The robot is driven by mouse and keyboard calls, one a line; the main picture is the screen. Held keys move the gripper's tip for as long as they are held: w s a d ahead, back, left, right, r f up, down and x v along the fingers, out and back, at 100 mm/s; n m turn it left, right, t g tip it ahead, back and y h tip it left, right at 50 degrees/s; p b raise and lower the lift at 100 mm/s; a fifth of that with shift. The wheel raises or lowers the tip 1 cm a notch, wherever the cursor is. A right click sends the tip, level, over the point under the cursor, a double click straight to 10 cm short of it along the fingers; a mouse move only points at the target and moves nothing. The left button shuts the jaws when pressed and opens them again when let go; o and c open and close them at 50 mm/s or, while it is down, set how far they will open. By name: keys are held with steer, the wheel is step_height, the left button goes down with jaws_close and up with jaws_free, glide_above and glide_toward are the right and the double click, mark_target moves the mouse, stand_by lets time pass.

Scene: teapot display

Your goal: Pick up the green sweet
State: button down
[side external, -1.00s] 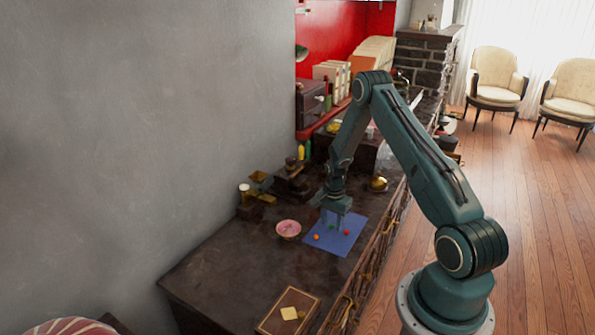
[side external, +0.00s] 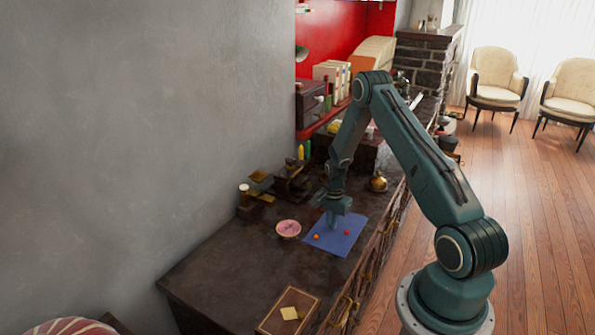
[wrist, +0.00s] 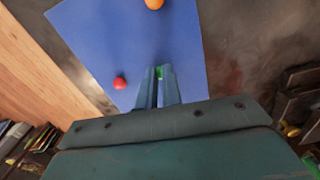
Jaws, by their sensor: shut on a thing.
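The green sweet (wrist: 159,72) shows as a small green patch between my fingertips in the wrist view. My gripper (side external: 332,224) is shut on it, low over the blue mat (side external: 340,247); the gripper also shows in the wrist view (wrist: 159,76). The fingers hide most of the sweet, and it does not show in the side view. I cannot tell whether it still touches the mat.
A red sweet (side external: 347,232) and an orange sweet (side external: 317,237) lie on the mat close to my gripper. A pink bowl (side external: 288,228) stands left of the mat. A brass pot (side external: 378,183) stands behind.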

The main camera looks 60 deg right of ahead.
steer(key=shift+r, duration=0.1)
stand_by(0.3)
step_height(320, 180, up, 20)
stand_by(0.8)
stand_by(0.5)
